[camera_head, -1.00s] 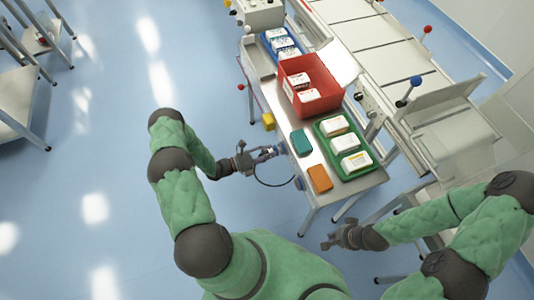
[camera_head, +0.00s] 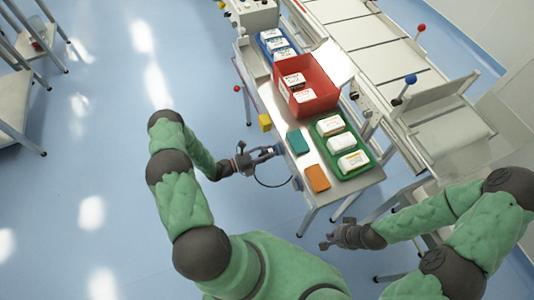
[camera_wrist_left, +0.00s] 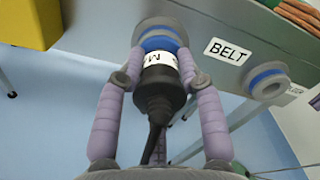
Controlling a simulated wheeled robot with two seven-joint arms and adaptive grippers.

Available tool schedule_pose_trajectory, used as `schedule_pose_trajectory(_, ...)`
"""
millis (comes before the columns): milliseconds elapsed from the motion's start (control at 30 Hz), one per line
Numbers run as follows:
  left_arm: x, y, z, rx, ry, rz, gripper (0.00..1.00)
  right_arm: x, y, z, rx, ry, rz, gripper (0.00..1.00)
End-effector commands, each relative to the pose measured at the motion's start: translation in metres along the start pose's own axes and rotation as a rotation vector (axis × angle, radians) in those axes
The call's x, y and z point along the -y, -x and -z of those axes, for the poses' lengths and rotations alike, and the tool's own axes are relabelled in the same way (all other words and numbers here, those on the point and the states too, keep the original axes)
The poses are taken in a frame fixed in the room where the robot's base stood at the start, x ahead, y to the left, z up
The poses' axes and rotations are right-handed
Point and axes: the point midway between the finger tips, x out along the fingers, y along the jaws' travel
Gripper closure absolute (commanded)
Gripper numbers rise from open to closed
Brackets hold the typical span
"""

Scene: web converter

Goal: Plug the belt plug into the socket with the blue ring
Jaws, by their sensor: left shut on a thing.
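My left gripper (camera_wrist_left: 161,52) is shut on a dark plug (camera_wrist_left: 160,98) with a white band showing an M. The plug points at a grey socket with a blue ring (camera_wrist_left: 160,38), its front end at or very near the ring. I cannot tell whether it is seated. A BELT label (camera_wrist_left: 227,52) is just right of this socket. A second blue-ringed socket (camera_wrist_left: 268,78) is further right, also near that label. In the head view my left gripper (camera_head: 268,153) is at the table's left edge. My right gripper (camera_head: 327,243) hangs off the near end; its fingers are too small to judge.
The table (camera_head: 283,118) carries a red bin (camera_head: 320,103), a green tray (camera_head: 352,170) with white packs, a teal block (camera_head: 297,142) and an orange block (camera_head: 317,177). A yellow box (camera_wrist_left: 28,22) is left of the plug. A dark cable (camera_head: 258,180) loops below the gripper.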

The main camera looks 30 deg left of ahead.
Motion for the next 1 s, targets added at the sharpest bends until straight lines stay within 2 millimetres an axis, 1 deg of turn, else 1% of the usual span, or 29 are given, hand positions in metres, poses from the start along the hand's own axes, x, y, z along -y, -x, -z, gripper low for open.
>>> schedule_pose_trajectory(333,0.001,-0.002,-0.001,0.000,-0.001,0.002,1.00,0.000,0.000,0.000,0.000,0.000,0.000,1.00)
schedule_pose_trajectory(367,0.001,-0.002,0.000,-0.001,-0.001,0.002,0.55,0.000,0.000,0.000,0.000,0.000,0.000,1.00)
schedule_pose_trajectory(400,0.001,-0.002,0.000,-0.001,-0.001,0.002,0.44,0.000,0.000,0.000,0.000,0.000,0.000,1.00)
schedule_pose_trajectory(433,0.001,-0.002,0.000,-0.001,-0.001,0.002,0.35,0.000,0.000,0.000,0.000,0.000,0.000,1.00)
schedule_pose_trajectory(800,0.000,0.000,0.000,0.000,-0.001,0.001,0.35,0.000,0.000,0.000,0.000,0.000,0.000,1.00)
schedule_pose_trajectory(933,-0.001,0.010,-0.001,0.000,-0.001,-0.001,0.35,0.000,0.000,0.000,0.000,0.000,0.000,1.00)
schedule_pose_trajectory(1000,-0.001,0.021,-0.001,0.001,-0.001,-0.002,0.35,0.000,0.000,0.000,0.000,0.000,0.000,1.00)
